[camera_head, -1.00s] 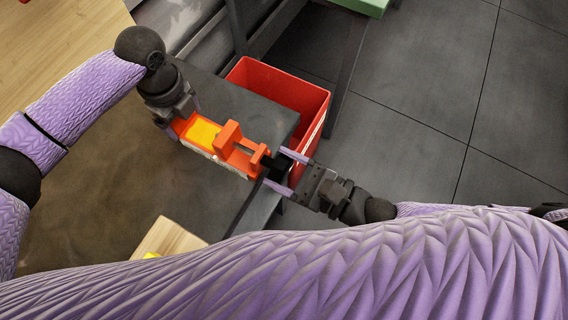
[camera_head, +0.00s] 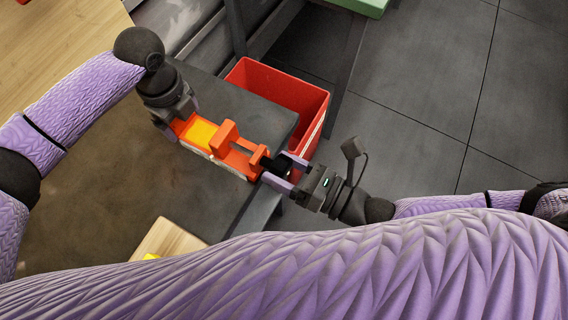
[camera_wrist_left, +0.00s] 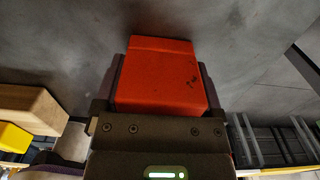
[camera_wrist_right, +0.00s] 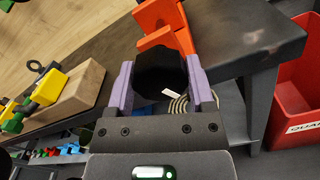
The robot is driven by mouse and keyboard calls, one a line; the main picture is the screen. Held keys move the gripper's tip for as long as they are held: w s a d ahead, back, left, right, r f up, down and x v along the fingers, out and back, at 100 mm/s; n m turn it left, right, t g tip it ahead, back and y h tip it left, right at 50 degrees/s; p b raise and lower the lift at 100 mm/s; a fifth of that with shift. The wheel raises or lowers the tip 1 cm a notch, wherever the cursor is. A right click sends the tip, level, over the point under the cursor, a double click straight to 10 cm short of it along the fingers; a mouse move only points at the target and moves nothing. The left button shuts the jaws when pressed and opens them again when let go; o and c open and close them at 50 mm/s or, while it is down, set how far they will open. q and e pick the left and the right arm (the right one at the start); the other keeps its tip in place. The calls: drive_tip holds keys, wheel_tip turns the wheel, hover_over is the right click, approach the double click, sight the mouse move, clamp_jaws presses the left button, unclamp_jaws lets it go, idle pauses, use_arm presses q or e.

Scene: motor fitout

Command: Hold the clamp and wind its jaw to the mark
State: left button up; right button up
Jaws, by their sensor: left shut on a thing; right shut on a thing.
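The clamp (camera_head: 224,133) is orange-red with a yellow patch on its body and lies on the dark table near its edge. My left gripper (camera_head: 176,122) is shut on the end of its body; the left wrist view shows the red block (camera_wrist_left: 160,78) between the fingers. A black knob (camera_wrist_right: 159,68) sits at the clamp's other end, beyond the table edge. My right gripper (camera_head: 283,171) is shut on this knob, with one purple finger on each side. A small white line shows on the knob. The clamp's mark is too small to make out.
A red bin (camera_head: 290,92) stands beside the table edge, close to my right gripper. A wooden block (camera_wrist_right: 70,97) with yellow and green parts is on the table (camera_head: 100,185). Open grey floor (camera_head: 425,90) lies to the right.

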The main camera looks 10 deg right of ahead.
drive_tip(key=shift+m, duration=0.5)
drive_tip(key=o, duration=1.2)
drive_tip(key=shift+o, duration=0.2)
drive_tip(key=v, duration=1.2)
